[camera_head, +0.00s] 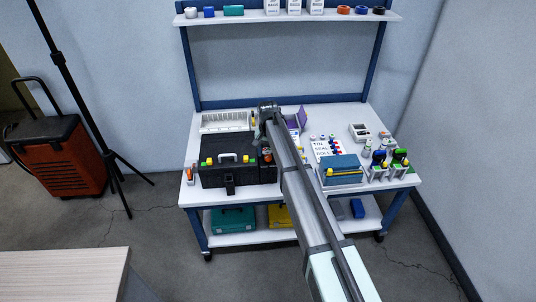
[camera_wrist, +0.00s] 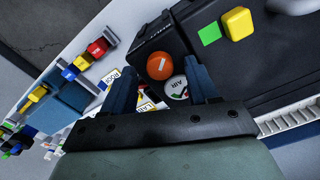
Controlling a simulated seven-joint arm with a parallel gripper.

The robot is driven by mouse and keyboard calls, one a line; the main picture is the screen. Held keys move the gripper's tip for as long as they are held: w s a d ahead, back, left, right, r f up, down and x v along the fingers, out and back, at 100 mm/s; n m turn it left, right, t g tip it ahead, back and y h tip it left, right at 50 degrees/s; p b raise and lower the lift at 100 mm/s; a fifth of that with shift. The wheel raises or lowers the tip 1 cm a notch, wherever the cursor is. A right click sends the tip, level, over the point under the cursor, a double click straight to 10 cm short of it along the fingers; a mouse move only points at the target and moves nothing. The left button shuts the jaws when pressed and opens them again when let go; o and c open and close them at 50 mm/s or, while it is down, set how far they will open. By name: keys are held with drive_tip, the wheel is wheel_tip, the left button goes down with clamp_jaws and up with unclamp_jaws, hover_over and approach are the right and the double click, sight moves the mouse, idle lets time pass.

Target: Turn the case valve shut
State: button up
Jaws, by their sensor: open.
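The black case (camera_head: 228,174) lies on the workbench, left of my arm in the head view. In the wrist view its dark lid (camera_wrist: 262,75) fills the upper right. A round orange knob (camera_wrist: 159,67) with a small pale mark sits beside the case's edge and looks like the valve. A white disc (camera_wrist: 177,88) marked AIR, with green and red marks, is just below it. My gripper (camera_wrist: 158,72) is open, with its blue fingers on either side of the knob and disc in the picture. I cannot tell whether they touch. In the head view my arm partly covers this spot.
A yellow block (camera_wrist: 237,23) and a green square (camera_wrist: 209,33) are on the case. A blue box (camera_head: 342,172) and several bottles stand to the right on the workbench (camera_head: 205,193). A white rack (camera_head: 224,121) stands behind the case.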

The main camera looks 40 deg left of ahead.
sight(268, 156)
wheel_tip(268, 156, up, 13)
drive_tip(key=shift+f, duration=0.15)
idle(0.9)
drive_tip(key=s+d+f+n, duration=0.1)
drive_tip(key=s+d+f, duration=0.3)
drive_tip(key=d+f, duration=0.75)
drive_tip(key=s+d+f+n, duration=0.1)
drive_tip(key=s+d+f, duration=0.3)
drive_tip(key=d+f, duration=0.8)
drive_tip(key=s+d+f+n, duration=0.1)
drive_tip(key=s+d+f, duration=0.55)
drive_tip(key=d, duration=0.95)
drive_tip(key=s+d+f+m+g, duration=0.2)
drive_tip(key=s+d+f, duration=0.2)
drive_tip(key=s+d, duration=0.3)
drive_tip(key=s+d+f+m+g, duration=0.2)
drive_tip(key=s+d+f, duration=0.3)
drive_tip(key=d, duration=0.9)
drive_tip(key=s+d+f+m+g, duration=0.2)
drive_tip(key=s+d+f, duration=0.3)
drive_tip(key=s+d, duration=0.5)
drive_tip(key=shift+s+d+f+m+g, duration=0.25)
drive_tip(key=shift+s+d+m+g, duration=0.15)
drive_tip(key=shift+s+m, duration=0.3)
